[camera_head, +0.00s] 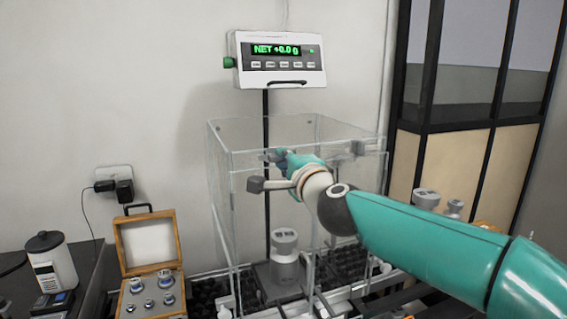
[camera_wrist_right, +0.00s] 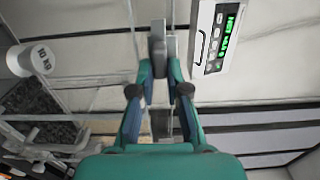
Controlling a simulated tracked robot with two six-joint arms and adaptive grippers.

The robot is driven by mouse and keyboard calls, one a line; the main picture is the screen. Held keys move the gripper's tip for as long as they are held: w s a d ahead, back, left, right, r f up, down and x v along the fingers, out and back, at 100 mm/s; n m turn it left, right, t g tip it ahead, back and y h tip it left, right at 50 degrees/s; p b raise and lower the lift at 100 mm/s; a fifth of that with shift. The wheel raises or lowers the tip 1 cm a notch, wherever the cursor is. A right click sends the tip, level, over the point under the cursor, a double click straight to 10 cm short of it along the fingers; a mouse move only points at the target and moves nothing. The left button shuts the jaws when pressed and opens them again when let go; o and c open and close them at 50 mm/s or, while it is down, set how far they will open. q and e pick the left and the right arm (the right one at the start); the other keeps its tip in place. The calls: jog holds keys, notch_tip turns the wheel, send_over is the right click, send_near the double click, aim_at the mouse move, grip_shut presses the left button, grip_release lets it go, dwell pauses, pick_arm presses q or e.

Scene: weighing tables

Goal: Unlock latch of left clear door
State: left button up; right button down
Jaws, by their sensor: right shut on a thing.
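The clear enclosure (camera_head: 222,185) stands on the weighing table, with its clear doors facing me. The left clear door (camera_head: 250,228) looks closed; its edges are faint. My right gripper (camera_head: 281,156) is at the door's upper edge, with its fingers closed around the grey latch. In the right wrist view, the latch (camera_wrist_right: 157,42) sits between the fingertips of my right gripper (camera_wrist_right: 159,68). My wrist and arm partly hide the latch in the head view. A second grey latch (camera_head: 358,147) is on the right side of the front. My left gripper is not in view.
A grey weight (camera_head: 285,262) stands inside the enclosure. The display (camera_head: 276,60) above reads NET +0.0 g. A wooden weight box (camera_head: 178,240) stands open at left, beside a dark bench with a jar (camera_head: 52,262). More weights (camera_head: 426,198) stand behind my right arm.

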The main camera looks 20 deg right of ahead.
jog(key=shift+f, duration=0.35)
jog(key=c, duration=1.2)
grip_release()
jog(key=shift+d+r, duration=0.1)
jog(key=shift+o, duration=0.2)
jog(key=shift+r, duration=0.1)
jog(key=s, duration=1.2)
jog(key=shift+d, duration=0.15)
